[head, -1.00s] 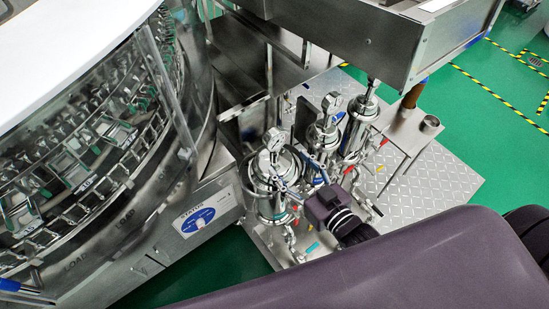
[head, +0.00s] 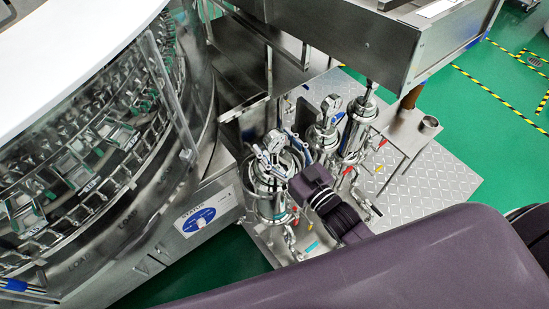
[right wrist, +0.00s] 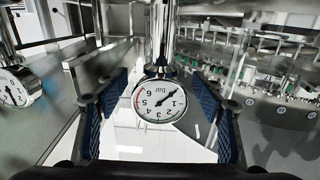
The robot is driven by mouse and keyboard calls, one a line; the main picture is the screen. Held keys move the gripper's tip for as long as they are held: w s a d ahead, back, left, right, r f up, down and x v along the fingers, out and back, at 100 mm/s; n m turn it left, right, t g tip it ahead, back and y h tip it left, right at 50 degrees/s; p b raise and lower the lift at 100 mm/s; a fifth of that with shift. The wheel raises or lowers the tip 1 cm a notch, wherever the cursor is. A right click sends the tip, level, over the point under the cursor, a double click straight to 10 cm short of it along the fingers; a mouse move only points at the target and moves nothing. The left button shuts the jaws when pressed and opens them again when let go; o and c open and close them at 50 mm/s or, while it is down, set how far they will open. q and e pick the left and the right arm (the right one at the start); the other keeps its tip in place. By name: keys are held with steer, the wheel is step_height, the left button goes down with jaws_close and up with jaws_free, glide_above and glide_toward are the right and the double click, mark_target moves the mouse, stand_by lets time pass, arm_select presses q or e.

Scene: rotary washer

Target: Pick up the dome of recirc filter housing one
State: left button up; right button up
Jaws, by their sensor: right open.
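Several filter housings stand together in the head view. The nearest one (head: 268,203) is a polished steel cylinder with a domed top and a round gauge above it. My right gripper (head: 270,154) is over the top of this housing, its fingers at gauge height. In the right wrist view a white bar gauge (right wrist: 160,100) with a steel stem sits between the blue-padded fingers of my right gripper (right wrist: 158,118). The fingers are open, with a gap on both sides of the gauge. The dome is mostly hidden by the gripper and gauge. My left gripper does not show.
Two further housings with gauges (head: 325,130) (head: 357,125) stand close behind. The round washer (head: 90,150) with its glass panel is on the left, and a steel cabinet (head: 400,45) overhangs at the upper right. A second gauge (right wrist: 14,88) shows left in the right wrist view.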

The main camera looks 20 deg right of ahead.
steer(key=shift+w+a, duration=0.1)
steer(key=shift+w, duration=0.15)
steer(key=shift+c, duration=0.5)
jaws_close()
steer(key=shift+r, duration=0.25)
